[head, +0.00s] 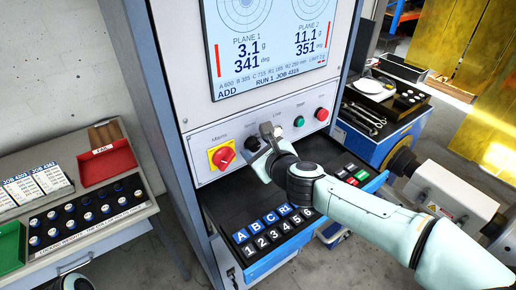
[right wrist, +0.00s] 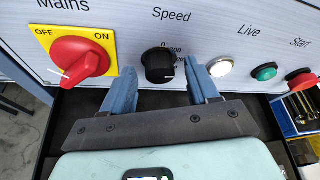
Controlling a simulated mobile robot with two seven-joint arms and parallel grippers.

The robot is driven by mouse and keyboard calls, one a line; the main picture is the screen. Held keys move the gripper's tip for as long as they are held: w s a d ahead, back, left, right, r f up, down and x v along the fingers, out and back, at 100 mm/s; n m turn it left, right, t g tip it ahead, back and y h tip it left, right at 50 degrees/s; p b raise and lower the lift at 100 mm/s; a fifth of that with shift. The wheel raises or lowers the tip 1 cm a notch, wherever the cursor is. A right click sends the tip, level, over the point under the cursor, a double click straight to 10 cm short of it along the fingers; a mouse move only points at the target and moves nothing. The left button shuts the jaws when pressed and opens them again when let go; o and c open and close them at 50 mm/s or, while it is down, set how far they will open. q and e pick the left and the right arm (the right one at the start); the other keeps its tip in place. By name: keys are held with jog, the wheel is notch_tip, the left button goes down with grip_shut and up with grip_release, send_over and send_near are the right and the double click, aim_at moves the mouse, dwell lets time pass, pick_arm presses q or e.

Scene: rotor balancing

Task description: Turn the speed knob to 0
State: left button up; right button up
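The speed knob (right wrist: 159,66) is a round black knob under the word "Speed" on the cabinet's control panel. It also shows in the head view (head: 252,144), partly beside my gripper. A pale mark shows on its lower right side; I cannot read the exact setting, and the small scale print above it is partly covered. My right gripper (right wrist: 163,82) is open, with one blue-grey finger to each side of the knob and visible gaps between. In the head view my right gripper (head: 262,145) is at the panel.
The red mains switch (right wrist: 80,62) on its yellow plate is close left of the knob. A white Live lamp (right wrist: 220,66), green button (right wrist: 264,72) and red Start-side button (right wrist: 301,79) are to the right. A keypad drawer (head: 262,236) juts out below; the display (head: 270,45) is above.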

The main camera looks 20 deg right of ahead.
jog(key=c, duration=0.9)
pick_arm(q)
jog(key=shift+f, duration=0.1)
pick_arm(e)
jog(key=n+b, duration=0.1)
jog(key=n+h, duration=0.1)
jog(key=n+t+b, duration=0.1)
jog(key=shift+s+a+f+h+b, duration=0.1)
jog(key=shift+a+f+h+b, duration=0.15)
jog(key=shift+h+b, duration=0.1)
jog(key=n+t+b, duration=0.1)
jog(key=n, duration=0.1)
jog(key=n+t+h+b, duration=0.1)
jog(key=n+b, duration=0.1)
jog(key=shift+f+h+b, duration=0.2)
jog(key=shift+h+b, duration=0.05)
jog(key=shift+b, duration=0.05)
jog(key=n+t+b, duration=0.1)
jog(key=n+b, duration=0.1)
jog(key=n, duration=0.1)
jog(key=shift+f+b, duration=0.1)
jog(key=shift+b, duration=0.25)
pick_arm(q)
jog(key=s+f+b, duration=0.2)
jog(key=s+f, duration=0.1)
jog(key=f, duration=0.8)
jog(key=shift+s+f, duration=0.15)
pick_arm(e)
jog(key=shift+n+t, duration=0.6)
jog(key=shift+n, duration=0.8)
